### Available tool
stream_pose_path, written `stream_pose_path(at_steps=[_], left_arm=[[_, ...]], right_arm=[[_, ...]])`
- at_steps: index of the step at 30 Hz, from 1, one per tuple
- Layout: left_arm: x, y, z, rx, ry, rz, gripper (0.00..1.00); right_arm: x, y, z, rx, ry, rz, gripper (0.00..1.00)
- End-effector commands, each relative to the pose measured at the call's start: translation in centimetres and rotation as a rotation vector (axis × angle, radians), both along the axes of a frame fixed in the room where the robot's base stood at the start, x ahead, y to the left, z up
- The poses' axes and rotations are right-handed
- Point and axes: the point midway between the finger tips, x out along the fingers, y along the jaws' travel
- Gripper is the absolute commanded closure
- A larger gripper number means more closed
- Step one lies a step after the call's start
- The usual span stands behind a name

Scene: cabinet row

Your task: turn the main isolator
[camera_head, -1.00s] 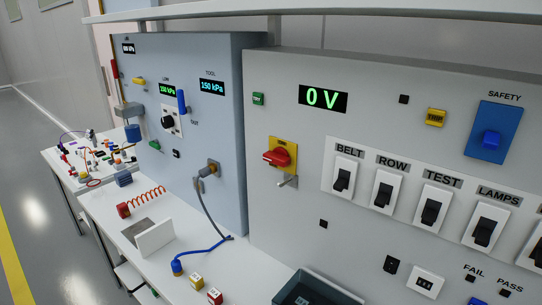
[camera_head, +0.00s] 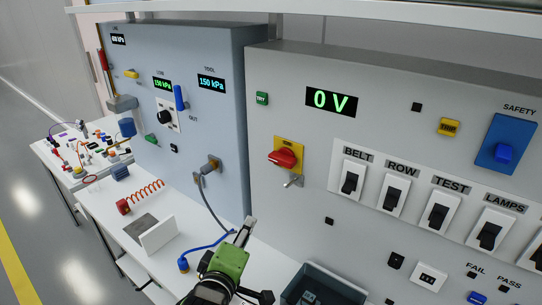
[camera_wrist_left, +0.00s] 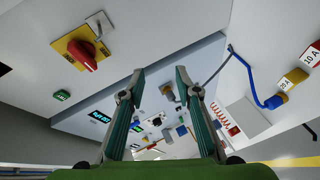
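The main isolator is a red rotary knob (camera_head: 283,158) on a yellow plate (camera_head: 290,144), mounted on the grey cabinet under a green "0 V" display (camera_head: 331,101). A small metal lever or hasp (camera_head: 293,181) sticks out just below it. In the left wrist view the isolator knob (camera_wrist_left: 82,55) is at the upper left, outside the fingers. My left gripper (camera_head: 257,258) is low in front of the cabinet, below the isolator and apart from it. In the left wrist view its fingers (camera_wrist_left: 160,72) are spread and empty. My right gripper is not in view.
A row of rocker switches (camera_head: 395,189) is right of the isolator. The blue-grey cabinet (camera_head: 225,120) stands to the left, with a plug and cable (camera_head: 209,167). A dark tray (camera_head: 325,285) and a blue-ended cable (camera_head: 184,264) lie on the white bench below.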

Motion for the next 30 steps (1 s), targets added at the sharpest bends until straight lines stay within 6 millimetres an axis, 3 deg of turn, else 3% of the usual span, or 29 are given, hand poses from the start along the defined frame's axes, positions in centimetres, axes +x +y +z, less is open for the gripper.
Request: stream_pose_path(at_steps=[1,3,6,9,14,30], left_arm=[[0.7,-0.8,3.3,-0.089,-0.056,0.01,0.69],[1.2,-1.7,6.7,-0.198,-0.11,0.015,0.69],[1.4,-2.5,9.8,-0.307,-0.159,0.014,0.69],[1.6,-2.9,11.3,-0.36,-0.182,0.01,0.69],[2.8,-3.3,11.7,-0.374,-0.187,0.01,0.69],[11.4,-5.3,11.7,-0.369,-0.185,0.011,0.69]], right_arm=[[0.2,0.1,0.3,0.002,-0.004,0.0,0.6],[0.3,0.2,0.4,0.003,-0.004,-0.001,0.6],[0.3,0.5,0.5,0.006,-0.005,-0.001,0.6],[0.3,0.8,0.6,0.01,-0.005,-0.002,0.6],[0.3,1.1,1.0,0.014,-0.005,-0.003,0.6],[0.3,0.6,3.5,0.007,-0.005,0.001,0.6]])
